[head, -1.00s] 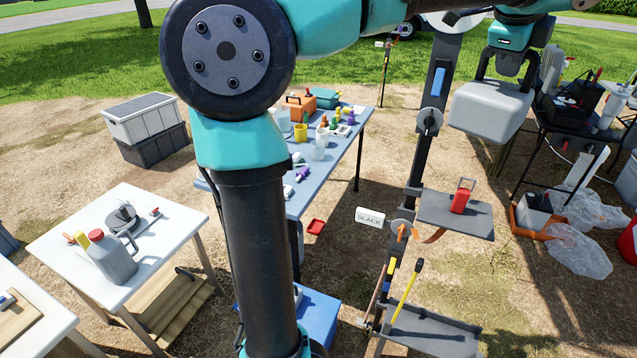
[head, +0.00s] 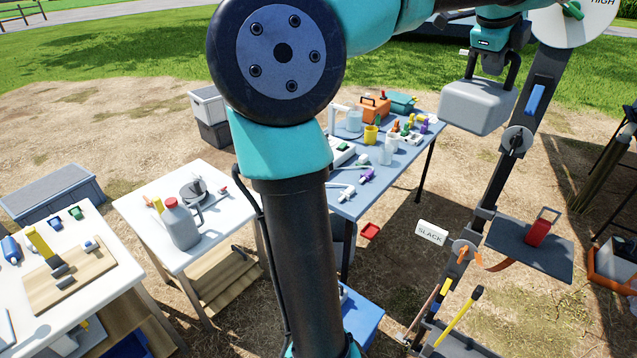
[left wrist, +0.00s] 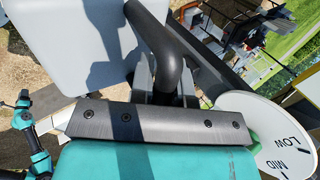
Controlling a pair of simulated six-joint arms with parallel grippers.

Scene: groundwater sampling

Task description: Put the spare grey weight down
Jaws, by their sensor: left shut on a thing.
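The spare grey weight (head: 478,106) is a pale grey block with a dark loop handle, hanging in the air at the upper right of the head view, left of the dark post. My left gripper (head: 490,58) is above it and shut on its handle. In the left wrist view the grey weight (left wrist: 100,38) fills the upper left, and the fingers of my left gripper (left wrist: 166,82) sit either side of the dark handle. The weight's underside contact points are hidden in the wrist view. My right gripper is not in view.
A blue table (head: 410,160) holds bottles and cases. A white table (head: 150,212) holds a grey jug (head: 181,225). Bare ground lies between.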

